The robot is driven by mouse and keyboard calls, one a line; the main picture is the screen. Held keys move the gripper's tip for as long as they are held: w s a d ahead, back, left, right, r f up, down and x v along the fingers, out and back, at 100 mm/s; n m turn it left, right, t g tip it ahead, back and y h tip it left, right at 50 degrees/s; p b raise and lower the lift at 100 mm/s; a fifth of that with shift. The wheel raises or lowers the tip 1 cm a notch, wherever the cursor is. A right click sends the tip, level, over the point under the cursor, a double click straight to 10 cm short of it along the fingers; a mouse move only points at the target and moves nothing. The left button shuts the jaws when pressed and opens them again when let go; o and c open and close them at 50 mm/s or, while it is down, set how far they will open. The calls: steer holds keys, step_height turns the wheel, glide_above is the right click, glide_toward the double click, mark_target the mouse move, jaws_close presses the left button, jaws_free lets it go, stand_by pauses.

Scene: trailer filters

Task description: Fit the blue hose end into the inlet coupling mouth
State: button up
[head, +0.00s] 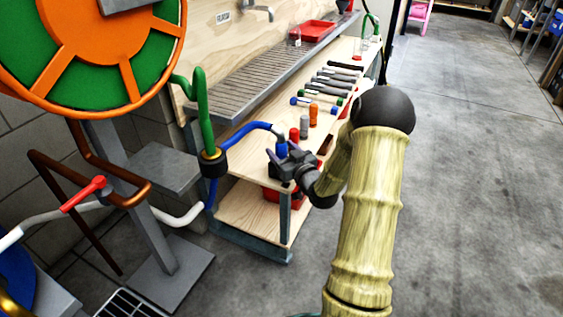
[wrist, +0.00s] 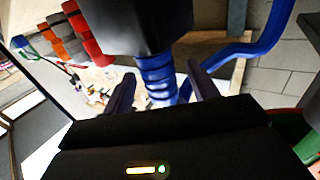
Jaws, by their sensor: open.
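The blue hose (head: 248,130) arcs from a black collar with a brass ring (head: 211,158) over to my gripper (head: 283,156) at the shelf's near end. The blue hose end (head: 281,147) stands upright at my fingers. In the wrist view its ribbed blue part (wrist: 157,76) lies between the two fingers, below a dark block (wrist: 135,25). My gripper is open, with a finger on each side of the ribbed part; contact is unclear. I cannot tell for certain which part is the inlet coupling mouth.
Red, grey and orange cylinders (head: 313,114) and several tools (head: 335,83) lie on the wooden shelf (head: 236,139) beyond my gripper. A green pipe (head: 198,112) rises from the collar. A green and orange wheel (head: 95,50) stands left. The floor (head: 470,180) at right is clear.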

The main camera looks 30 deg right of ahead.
steer(key=shift+w, duration=0.3)
steer(key=c, duration=1.1)
step_height(320, 180, up, 10)
steer(key=p, duration=0.5)
steer(key=shift+r, duration=0.1)
steer(key=shift+c, duration=0.2)
